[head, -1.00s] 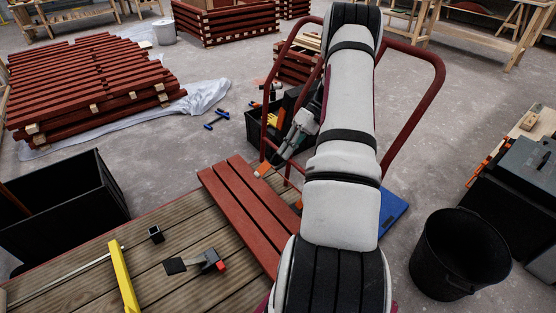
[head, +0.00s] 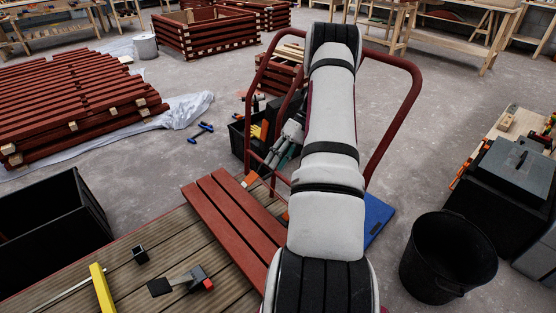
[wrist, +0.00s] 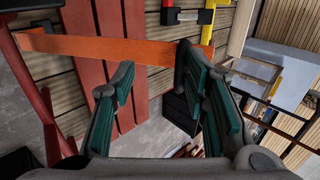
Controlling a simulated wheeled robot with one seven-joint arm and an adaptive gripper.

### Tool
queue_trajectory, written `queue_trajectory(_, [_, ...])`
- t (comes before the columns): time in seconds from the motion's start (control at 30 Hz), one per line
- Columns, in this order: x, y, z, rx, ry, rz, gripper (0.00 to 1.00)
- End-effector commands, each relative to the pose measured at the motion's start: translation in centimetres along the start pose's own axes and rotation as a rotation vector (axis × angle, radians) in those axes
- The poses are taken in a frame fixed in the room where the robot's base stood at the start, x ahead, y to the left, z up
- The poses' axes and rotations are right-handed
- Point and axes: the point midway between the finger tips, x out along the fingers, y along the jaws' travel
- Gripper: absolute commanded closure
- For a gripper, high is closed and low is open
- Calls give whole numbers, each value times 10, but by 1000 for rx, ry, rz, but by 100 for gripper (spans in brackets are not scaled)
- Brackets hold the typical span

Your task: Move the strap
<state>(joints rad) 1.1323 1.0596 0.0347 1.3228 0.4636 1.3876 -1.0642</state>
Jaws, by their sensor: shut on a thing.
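The strap (wrist: 110,47) is a flat orange band in the wrist view. In the head view a short orange piece of the strap (head: 249,180) shows beside the red planks. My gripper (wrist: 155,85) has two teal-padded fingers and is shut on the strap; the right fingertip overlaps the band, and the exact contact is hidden. In the head view my gripper (head: 284,150) is partly covered by my arm, near the trolley's handle.
A red tubular trolley frame (head: 405,110) stands around my arm. A black bucket (head: 447,255) is at right, and a black bin (head: 45,220) at left.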

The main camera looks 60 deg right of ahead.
Motion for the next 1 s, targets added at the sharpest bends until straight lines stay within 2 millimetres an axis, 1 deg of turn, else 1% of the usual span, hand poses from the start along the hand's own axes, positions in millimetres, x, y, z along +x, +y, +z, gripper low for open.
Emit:
queue_trajectory(0.03, [1,4,3,6,-4,6,70])
queue_trajectory(0.33, [-1,3,2,4,-3,5,70])
queue_trajectory(0.47, [-12,3,2,3,0,6,70])
queue_trajectory(0.57, [-28,2,1,1,1,7,70])
queue_trajectory(0.8, [-78,2,0,-1,3,4,70])
queue_trajectory(0.9, [-96,1,0,1,3,4,70])
queue_trajectory(1.0, [-108,1,0,0,2,3,70])
